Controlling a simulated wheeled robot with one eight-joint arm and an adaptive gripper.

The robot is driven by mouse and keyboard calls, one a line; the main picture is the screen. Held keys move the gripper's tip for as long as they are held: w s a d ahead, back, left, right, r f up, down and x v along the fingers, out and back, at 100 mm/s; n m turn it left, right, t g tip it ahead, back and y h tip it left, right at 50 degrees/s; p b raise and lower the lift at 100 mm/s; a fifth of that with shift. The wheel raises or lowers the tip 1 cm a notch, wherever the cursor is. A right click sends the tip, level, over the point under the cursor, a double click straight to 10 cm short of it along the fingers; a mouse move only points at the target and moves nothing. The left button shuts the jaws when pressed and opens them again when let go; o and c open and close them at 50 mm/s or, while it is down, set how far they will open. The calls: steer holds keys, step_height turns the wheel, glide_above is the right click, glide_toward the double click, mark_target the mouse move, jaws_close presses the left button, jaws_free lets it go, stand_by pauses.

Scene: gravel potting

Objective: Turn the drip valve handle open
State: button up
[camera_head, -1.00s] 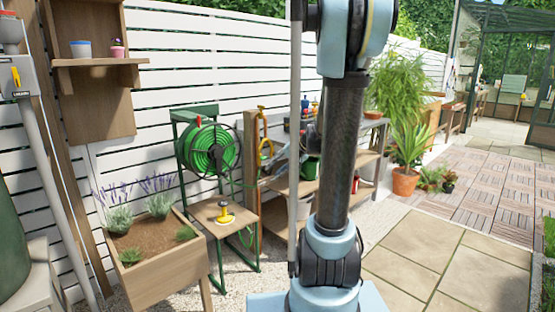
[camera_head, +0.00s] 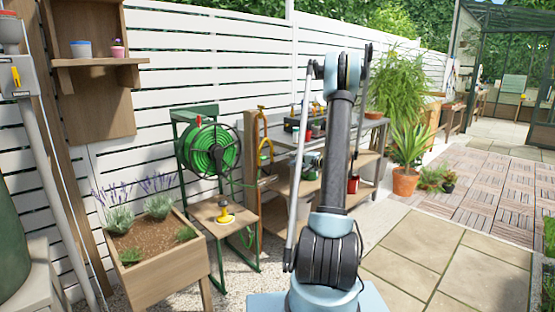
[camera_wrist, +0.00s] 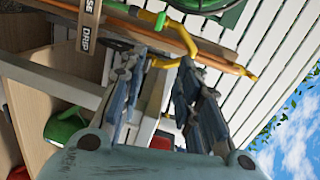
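In the wrist view, a wooden label plate (camera_wrist: 88,28) reads "DRIP" and part of another word, "SE". Beside it are brass-coloured fittings (camera_wrist: 150,17) and a bent yellow part (camera_wrist: 184,38), which I take for the drip valve and its handle. My gripper (camera_wrist: 163,72) is open, with its two fingers apart and the yellow part just beyond their tips. I see nothing held, and cannot tell whether they touch it. In the head view, yellow parts (camera_head: 265,153) hang on a wooden post (camera_head: 251,165). My gripper cannot be made out there.
A green hose reel (camera_head: 210,150) stands left of the post. A metal-topped workbench (camera_head: 364,124) with shelves stands behind my arm. A planter (camera_head: 163,262) with lavender and a small wooden table (camera_head: 214,209) are at the left. Stone paving (camera_head: 480,283) at right is clear.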

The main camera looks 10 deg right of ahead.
steer(key=m+t, duration=0.2)
glide_toward(275, 154)
steer(key=d+x, duration=0.1)
steer(key=x, duration=0.8)
steer(key=shift+w+f, duration=0.35)
steer(key=shift+f, duration=0.05)
steer(key=shift+d, duration=0.1)
steer(key=shift+c, duration=0.2)
jaws_close()
steer(key=shift+s+n, duration=0.1)
steer(key=shift+n, duration=0.2)
